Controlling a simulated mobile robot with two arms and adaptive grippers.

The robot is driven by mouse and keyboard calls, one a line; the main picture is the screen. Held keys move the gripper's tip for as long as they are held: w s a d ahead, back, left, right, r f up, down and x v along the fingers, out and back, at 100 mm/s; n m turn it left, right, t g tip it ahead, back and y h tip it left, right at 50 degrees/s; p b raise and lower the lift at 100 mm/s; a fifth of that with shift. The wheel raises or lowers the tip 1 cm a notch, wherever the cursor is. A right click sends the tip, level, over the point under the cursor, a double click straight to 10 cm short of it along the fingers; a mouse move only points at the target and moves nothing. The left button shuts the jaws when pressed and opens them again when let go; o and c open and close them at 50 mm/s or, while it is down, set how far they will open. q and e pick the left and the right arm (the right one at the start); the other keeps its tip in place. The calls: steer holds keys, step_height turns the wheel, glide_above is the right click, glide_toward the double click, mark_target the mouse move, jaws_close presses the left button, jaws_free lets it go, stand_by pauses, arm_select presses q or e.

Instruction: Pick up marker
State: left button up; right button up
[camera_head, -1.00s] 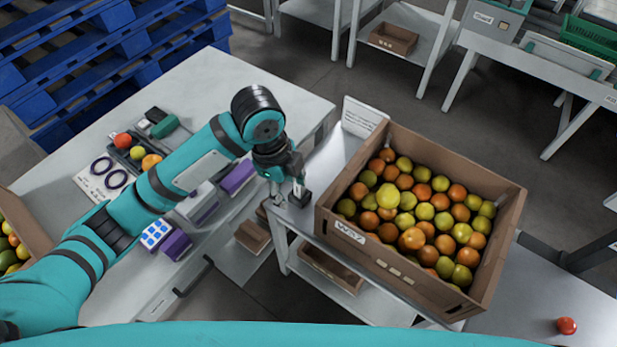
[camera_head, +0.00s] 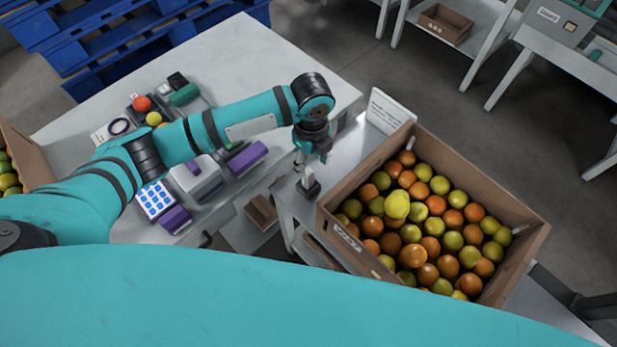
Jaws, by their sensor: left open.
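I cannot make out the marker for certain. A small dark item with a green part (camera_head: 233,149) lies on the white table (camera_head: 215,55), beside a purple box, and is partly hidden by my left arm. My left gripper (camera_head: 306,177) is open and points down over the grey stand, just left of the crate. Nothing shows between its fingers. My right gripper is not in view.
A device with a blue keypad (camera_head: 156,200) and purple boxes (camera_head: 248,158) sit on the table. The table's far part is clear.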

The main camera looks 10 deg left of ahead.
mark_target(308, 172)
arm_select(q)
steer(key=shift+s+f, duration=0.1)
steer(key=shift+f, duration=0.4)
steer(key=f, duration=0.3)
steer(key=f+p, duration=0.1)
steer(key=shift+a+f, duration=0.25)
steer(key=shift+a, duration=0.1)
steer(key=shift+f, duration=0.35)
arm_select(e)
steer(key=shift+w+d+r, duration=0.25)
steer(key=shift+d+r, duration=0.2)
arm_select(q)
jaws_close()
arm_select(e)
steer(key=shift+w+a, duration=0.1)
